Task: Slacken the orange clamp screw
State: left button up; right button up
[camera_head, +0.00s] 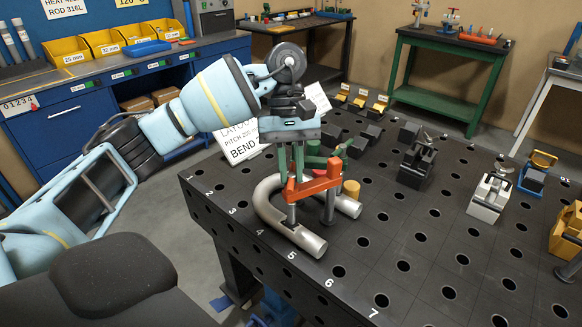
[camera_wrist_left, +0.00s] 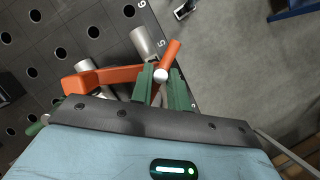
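The orange clamp (camera_head: 312,186) sits over a bent grey steel tube (camera_head: 262,205) near the front left edge of the perforated table. In the left wrist view, its orange arm (camera_wrist_left: 98,78) runs beside the tube end (camera_wrist_left: 143,42). The screw's orange cross handle (camera_wrist_left: 172,52) has a pale round head (camera_wrist_left: 160,76) by it. My left gripper (camera_head: 291,172) points down above the clamp. Its two green fingers (camera_wrist_left: 160,86) are close together, with the handle between them. The contact faces are partly hidden. My right gripper is in neither view.
The black perforated table (camera_head: 400,262) has free room at its front middle. Black (camera_head: 417,160), white (camera_head: 490,195) and yellow (camera_head: 568,230) fixtures stand to the right.

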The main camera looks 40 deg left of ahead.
pick_arm(q)
grip_shut()
jog(key=shift+n, duration=0.3)
